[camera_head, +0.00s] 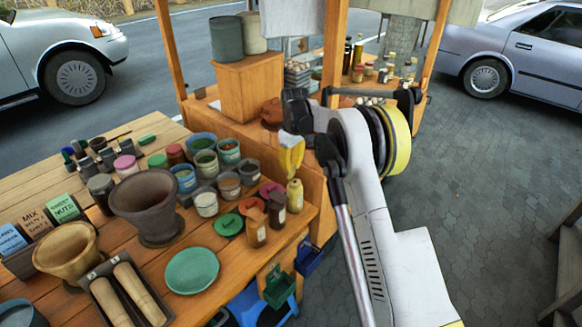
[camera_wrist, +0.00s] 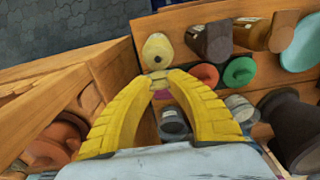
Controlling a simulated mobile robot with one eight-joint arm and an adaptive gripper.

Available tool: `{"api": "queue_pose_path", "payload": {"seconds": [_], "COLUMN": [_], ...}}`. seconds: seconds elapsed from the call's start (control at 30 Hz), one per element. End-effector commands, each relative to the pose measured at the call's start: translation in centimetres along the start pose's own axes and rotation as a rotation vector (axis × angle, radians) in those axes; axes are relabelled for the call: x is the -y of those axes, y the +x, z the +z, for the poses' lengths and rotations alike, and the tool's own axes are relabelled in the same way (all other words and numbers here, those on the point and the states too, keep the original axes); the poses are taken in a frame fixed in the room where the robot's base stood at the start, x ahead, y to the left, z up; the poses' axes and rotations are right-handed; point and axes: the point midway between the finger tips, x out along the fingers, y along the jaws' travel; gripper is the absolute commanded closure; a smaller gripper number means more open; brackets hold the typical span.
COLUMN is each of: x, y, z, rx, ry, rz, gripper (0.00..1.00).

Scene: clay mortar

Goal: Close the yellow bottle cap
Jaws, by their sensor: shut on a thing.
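The yellow bottle (camera_head: 294,197) stands upright at the right end of the stall table, and its pale round top shows in the wrist view (camera_wrist: 157,50). My gripper (camera_head: 291,168) hangs just above the bottle, pointing down. In the wrist view my yellow fingers (camera_wrist: 161,76) come together just below the bottle in the picture. A small pale yellow piece, which looks like the bottle cap (camera_wrist: 158,75), is between the fingertips. The fingers hide most of it. I cannot tell whether it touches the bottle.
Two brown bottles (camera_head: 276,210) stand close left of the yellow bottle. Red and green lids (camera_head: 230,224) and several open jars (camera_head: 205,200) are nearby. A wooden box (camera_head: 250,90) stands behind. A green plate (camera_head: 192,271) lies in front. Paving right of the table is open.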

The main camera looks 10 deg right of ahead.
Motion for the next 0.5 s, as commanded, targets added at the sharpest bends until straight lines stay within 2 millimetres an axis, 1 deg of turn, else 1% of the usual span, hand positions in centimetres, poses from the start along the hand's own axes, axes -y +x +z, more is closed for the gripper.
{"api": "queue_pose_path", "payload": {"seconds": [0.27,0.5], "x": [0.0,0.0], "y": [0.3,1.0], "z": [1.3,2.5], "rx": [-0.158,-0.381], "ry": [0.004,0.005], "rz": [0.0,0.001], "gripper": [1.0,1.0]}}
